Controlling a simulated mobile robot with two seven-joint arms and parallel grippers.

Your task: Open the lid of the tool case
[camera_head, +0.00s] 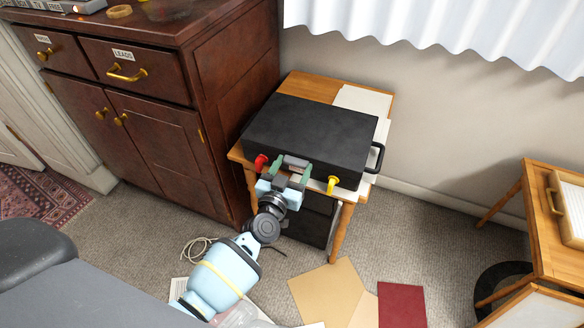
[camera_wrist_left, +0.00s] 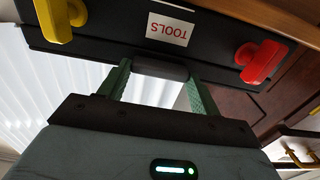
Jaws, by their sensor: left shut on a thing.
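The black tool case (camera_head: 312,130) lies flat on a small wooden table, its lid down as far as I can see. In the left wrist view its front (camera_wrist_left: 100,40) appears upside down with a white TOOLS label (camera_wrist_left: 170,29). A red latch (camera_head: 261,161) and a yellow latch (camera_head: 332,185) stick out from the front; the wrist view also shows the red latch (camera_wrist_left: 262,61) and the yellow latch (camera_wrist_left: 60,18). My left gripper (camera_head: 293,166) is at the front middle, its green fingers shut on the grey lid grip (camera_wrist_left: 160,69) between the latches. My right gripper is out of view.
The wooden table (camera_head: 305,86) has white papers (camera_head: 362,101) under the case. A dark wood cabinet (camera_head: 165,100) stands close on the left. Folders (camera_head: 328,290) and a cable (camera_head: 197,250) lie on the carpet. Another wooden table (camera_head: 538,215) stands at the right.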

